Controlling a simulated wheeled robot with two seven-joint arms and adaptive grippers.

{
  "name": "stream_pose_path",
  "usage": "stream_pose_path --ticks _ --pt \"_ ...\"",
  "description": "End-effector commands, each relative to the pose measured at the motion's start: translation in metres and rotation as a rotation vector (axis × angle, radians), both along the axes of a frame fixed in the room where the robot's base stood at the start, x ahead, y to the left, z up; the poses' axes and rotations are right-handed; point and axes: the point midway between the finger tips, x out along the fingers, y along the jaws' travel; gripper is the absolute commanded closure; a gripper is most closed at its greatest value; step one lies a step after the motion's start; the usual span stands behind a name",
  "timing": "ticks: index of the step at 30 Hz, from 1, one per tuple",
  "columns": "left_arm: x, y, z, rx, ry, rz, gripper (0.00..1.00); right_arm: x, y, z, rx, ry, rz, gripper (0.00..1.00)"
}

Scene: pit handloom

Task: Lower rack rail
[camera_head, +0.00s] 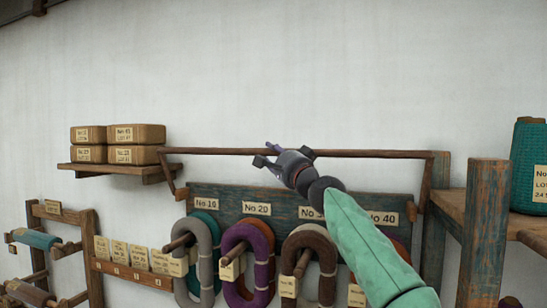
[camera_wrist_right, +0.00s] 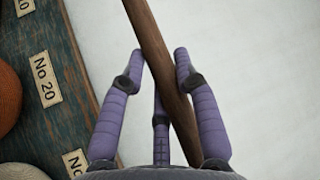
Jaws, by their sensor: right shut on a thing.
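The rack rail (camera_head: 365,154) is a thin brown wooden bar in front of the white wall, above the blue-green peg board (camera_head: 230,192). It is raised on side arms and runs nearly level. My right gripper (camera_head: 272,155) is at the rail, left of its middle. In the right wrist view, the purple fingers of the right gripper (camera_wrist_right: 158,70) are closed around the rail (camera_wrist_right: 152,35), which runs between them at a slant. The head view partly hides the grip behind the wrist. My left gripper is not in view.
Thick yarn hanks, grey (camera_head: 188,255), purple (camera_head: 248,265) and brown (camera_head: 309,265), hang on pegs below the rail. A shelf with wrapped packets (camera_head: 137,134) is at the left. A wooden post (camera_head: 484,230) and teal yarn cone (camera_head: 530,165) stand right.

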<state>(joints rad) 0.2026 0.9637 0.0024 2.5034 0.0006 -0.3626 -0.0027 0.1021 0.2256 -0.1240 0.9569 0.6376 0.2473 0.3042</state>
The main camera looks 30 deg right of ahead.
Motion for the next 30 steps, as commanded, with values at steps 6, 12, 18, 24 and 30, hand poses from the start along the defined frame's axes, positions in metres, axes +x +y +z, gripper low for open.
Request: stream_pose_path --ticks 6,12,18,24,30 --pt "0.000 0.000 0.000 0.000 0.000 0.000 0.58 0.001 0.001 -0.001 0.005 0.003 0.005 0.57" --pt "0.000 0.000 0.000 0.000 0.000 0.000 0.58 0.001 0.001 -0.001 0.002 0.001 0.002 0.57" --pt "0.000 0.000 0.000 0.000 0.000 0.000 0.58 -0.002 0.000 -0.001 0.003 0.000 0.002 0.57" --pt "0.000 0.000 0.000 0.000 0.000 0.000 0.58 -0.015 0.001 -0.004 0.001 0.000 0.004 0.57" --pt "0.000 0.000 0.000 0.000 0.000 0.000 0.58 -0.036 0.002 -0.011 0.003 0.000 0.002 0.57"
